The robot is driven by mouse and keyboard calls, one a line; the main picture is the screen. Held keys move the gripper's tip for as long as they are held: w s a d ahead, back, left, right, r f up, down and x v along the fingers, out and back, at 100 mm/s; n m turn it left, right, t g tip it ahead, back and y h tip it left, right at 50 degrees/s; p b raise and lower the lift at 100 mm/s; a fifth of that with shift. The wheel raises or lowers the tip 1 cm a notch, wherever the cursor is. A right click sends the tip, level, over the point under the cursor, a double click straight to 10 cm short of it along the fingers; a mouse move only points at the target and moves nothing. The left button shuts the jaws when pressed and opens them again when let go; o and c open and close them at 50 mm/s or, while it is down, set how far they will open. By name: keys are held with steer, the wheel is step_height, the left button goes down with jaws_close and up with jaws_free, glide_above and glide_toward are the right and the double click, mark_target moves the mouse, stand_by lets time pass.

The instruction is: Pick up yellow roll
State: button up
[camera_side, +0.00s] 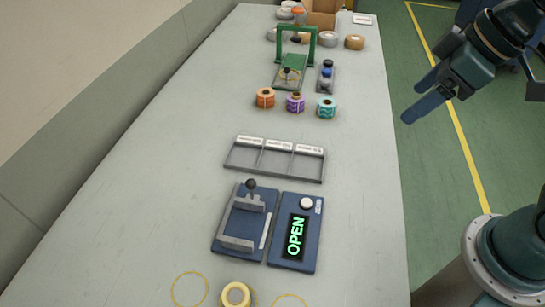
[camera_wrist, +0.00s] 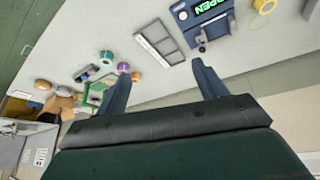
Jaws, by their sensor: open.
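The yellow roll (camera_side: 235,294) sits at the near edge of the side view, on the grey table (camera_side: 130,210). It also shows in the wrist view (camera_wrist: 264,5), cut by the top edge. My gripper (camera_side: 411,102) is open and empty, held up beyond the table's right edge, far from the roll. In the wrist view its two fingers (camera_wrist: 160,70) are spread apart with nothing between them.
A blue clamp fixture (camera_side: 243,222) and a panel (camera_side: 312,232) reading "OPEN" stand just beyond the roll. Behind them are a three-slot tray (camera_side: 275,176), orange (camera_side: 265,97), purple (camera_side: 295,103) and teal rolls (camera_side: 326,108), and a green frame (camera_side: 313,45). The table's left side is clear.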

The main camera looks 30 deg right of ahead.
steer(key=w+a+f+n+g+y, duration=0.1)
steer(key=w+a+f+n, duration=0.25)
steer(key=a, duration=0.55)
steer(key=n+g+y, duration=0.2)
steer(key=n+g, duration=0.1)
steer(key=n, duration=0.6)
glide_toward(237, 294)
steer(key=v, duration=0.3)
steer(key=shift+w+a+r+m, duration=0.1)
steer(key=shift+w+r+m, duration=0.15)
steer(key=shift+w, duration=0.1)
steer(key=shift+f, duration=0.1)
steer(key=shift+x, duration=4.25)
steer(key=shift+s+f, duration=0.1)
steer(key=shift+s, duration=0.05)
steer(key=shift+x, duration=2.5)
steer(key=shift+s, duration=0.2)
steer(key=shift+c, duration=0.4)
steer(key=c, duration=1)
